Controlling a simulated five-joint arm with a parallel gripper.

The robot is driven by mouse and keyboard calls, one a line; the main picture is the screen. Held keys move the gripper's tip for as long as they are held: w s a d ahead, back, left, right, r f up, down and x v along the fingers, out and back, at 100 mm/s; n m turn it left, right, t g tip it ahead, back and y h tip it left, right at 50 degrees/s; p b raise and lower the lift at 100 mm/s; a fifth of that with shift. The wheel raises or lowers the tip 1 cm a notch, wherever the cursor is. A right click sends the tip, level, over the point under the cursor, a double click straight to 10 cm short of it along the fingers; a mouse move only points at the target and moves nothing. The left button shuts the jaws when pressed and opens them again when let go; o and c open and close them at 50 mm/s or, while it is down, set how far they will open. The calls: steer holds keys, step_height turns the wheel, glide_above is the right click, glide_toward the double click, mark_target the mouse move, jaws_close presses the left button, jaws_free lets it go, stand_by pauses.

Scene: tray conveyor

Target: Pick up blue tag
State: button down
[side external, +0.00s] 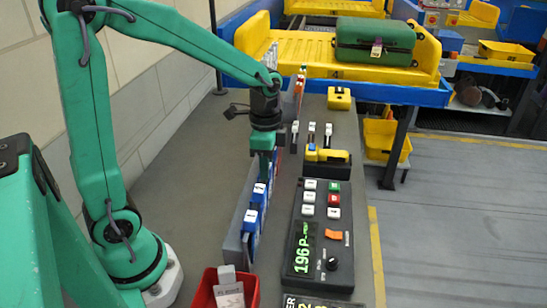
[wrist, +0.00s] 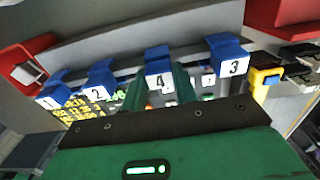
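Several blue tags with white number labels hang in a row on a grey rack (side external: 240,238). In the wrist view they are tag 1 (wrist: 50,92), tag 2 (wrist: 98,80), tag 4 (wrist: 158,66) and tag 3 (wrist: 231,55). In the side view, two blue tags (side external: 250,219) show clearly on the rack. My gripper (side external: 264,172) is lowered at the rack, just behind them. In the wrist view its two green fingers stand apart, one on each side of tag 4. Whether they touch it is unclear.
A red bin (side external: 208,290) with pale tags stands at the rack's near end. A dark control panel (side external: 318,235) with buttons and a green display lies right of the rack. Behind are a yellow tray (side external: 300,49) and a green suitcase (side external: 374,40) on the conveyor.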

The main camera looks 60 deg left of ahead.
steer(key=shift+r, duration=0.2)
step_height(320, 180, up, 12)
steer(key=f, duration=0.1)
steer(key=s+d, duration=0.1)
steer(key=s, duration=1.2)
steer(key=shift+s+r, duration=0.2)
steer(key=shift+r, duration=0.1)
stand_by(0.4)
steer(key=shift+d, duration=0.1)
steer(key=shift+r, duration=0.1)
stand_by(0.5)
step_height(320, 180, up, 6)
steer(key=shift+r, duration=0.15)
stand_by(1.2)
steer(key=shift+w, duration=0.1)
